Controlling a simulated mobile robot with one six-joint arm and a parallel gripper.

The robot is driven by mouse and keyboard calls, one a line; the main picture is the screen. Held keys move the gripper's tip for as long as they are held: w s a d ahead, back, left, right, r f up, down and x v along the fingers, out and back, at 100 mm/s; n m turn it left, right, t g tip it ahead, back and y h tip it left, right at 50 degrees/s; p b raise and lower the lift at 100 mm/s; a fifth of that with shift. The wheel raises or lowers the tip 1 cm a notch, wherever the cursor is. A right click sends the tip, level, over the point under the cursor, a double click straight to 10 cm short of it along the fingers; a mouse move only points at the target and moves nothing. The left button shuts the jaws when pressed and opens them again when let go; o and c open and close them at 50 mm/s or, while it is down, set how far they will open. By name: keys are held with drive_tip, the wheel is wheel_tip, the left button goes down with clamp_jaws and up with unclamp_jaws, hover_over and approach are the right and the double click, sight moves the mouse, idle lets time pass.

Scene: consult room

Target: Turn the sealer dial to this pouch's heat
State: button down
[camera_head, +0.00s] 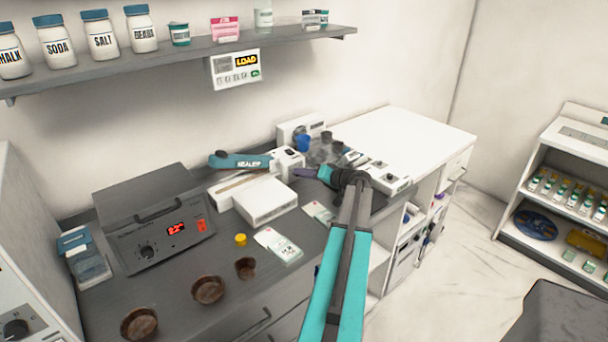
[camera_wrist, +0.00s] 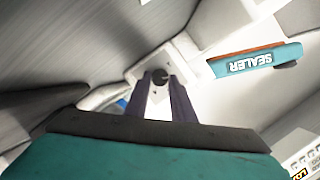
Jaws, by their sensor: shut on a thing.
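The sealer (camera_head: 240,160) stands on the dark counter, a white machine with a teal arm lettered SEALER. That lettered arm also shows in the wrist view (camera_wrist: 255,62). The sealer dial (camera_wrist: 160,76) is a small dark knob on a white face. My gripper (camera_wrist: 162,82) has its two dark fingers shut on the dial, one on each side. In the head view my gripper (camera_head: 300,173) reaches the sealer's right end and hides the dial. A pouch (camera_head: 278,246) with printed marks lies flat on the counter in front of the sealer; its print is too small to read.
A grey heating unit (camera_head: 150,225) with a red display stands at left. Several brown bowls (camera_head: 207,290) and a yellow cap (camera_head: 240,239) sit near the front. Cups and a white device (camera_head: 384,176) stand right of the sealer. A shelf (camera_head: 200,50) hangs above.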

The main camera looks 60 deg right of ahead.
drive_tip(key=shift+f, duration=0.15)
drive_tip(key=shift+d+f+m+t+y+b, duration=0.15)
drive_tip(key=shift+m+t+y+b, duration=0.35)
drive_tip(key=shift+b, duration=0.55)
drive_tip(key=shift+s+m+b, duration=0.1)
drive_tip(key=shift+m+b, duration=0.35)
drive_tip(key=shift+m, duration=0.15)
drive_tip(key=c, duration=1.5)
unclamp_jaws()
drive_tip(key=b+v, duration=0.1)
drive_tip(key=v, duration=0.6)
drive_tip(key=b+v, duration=0.2)
drive_tip(key=v, duration=0.5)
drive_tip(key=shift+r, duration=0.2)
